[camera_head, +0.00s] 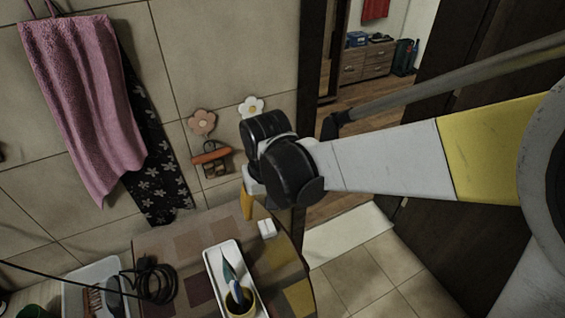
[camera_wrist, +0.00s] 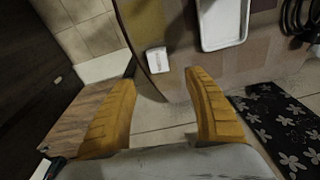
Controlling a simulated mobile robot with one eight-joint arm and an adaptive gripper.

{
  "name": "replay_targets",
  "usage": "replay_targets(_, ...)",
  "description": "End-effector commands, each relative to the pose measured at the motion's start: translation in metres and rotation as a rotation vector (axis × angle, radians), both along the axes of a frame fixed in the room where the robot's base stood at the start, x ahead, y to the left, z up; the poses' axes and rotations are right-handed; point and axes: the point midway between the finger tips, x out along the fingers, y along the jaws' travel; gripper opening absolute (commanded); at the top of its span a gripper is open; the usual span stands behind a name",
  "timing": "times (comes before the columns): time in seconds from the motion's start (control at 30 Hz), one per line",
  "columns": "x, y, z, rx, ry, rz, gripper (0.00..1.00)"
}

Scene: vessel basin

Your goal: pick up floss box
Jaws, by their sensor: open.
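The floss box is a small white box (camera_head: 266,228) near the edge of the patterned table top (camera_head: 196,238), to the right of a white tray. In the wrist view the white box (camera_wrist: 158,60) lies just beyond the gap between my fingertips, near the table's edge. My gripper (camera_wrist: 160,80) is open, with two yellow fingers spread wide and nothing between them. In the head view my gripper (camera_head: 247,212) hangs just up and left of the box, with one yellow finger clearly showing. It appears apart from the box.
The white tray (camera_head: 213,263) holds a yellow cup (camera_head: 239,302) with items in it. A coiled black cable (camera_head: 154,277) lies left of the tray. A white bin (camera_head: 77,296) with brushes stands at lower left. A pink towel (camera_head: 82,105) hangs on the wall. A doorway opens behind my arm.

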Motion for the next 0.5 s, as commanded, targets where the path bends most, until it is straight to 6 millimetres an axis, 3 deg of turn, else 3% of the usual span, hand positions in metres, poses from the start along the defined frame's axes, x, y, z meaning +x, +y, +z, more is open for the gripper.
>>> replay_targets(0.2,0.005,0.002,-0.038,0.000,0.000,0.000,0.61)
replay_targets(0.5,0.008,0.001,-0.061,0.000,-0.001,-0.001,0.61)
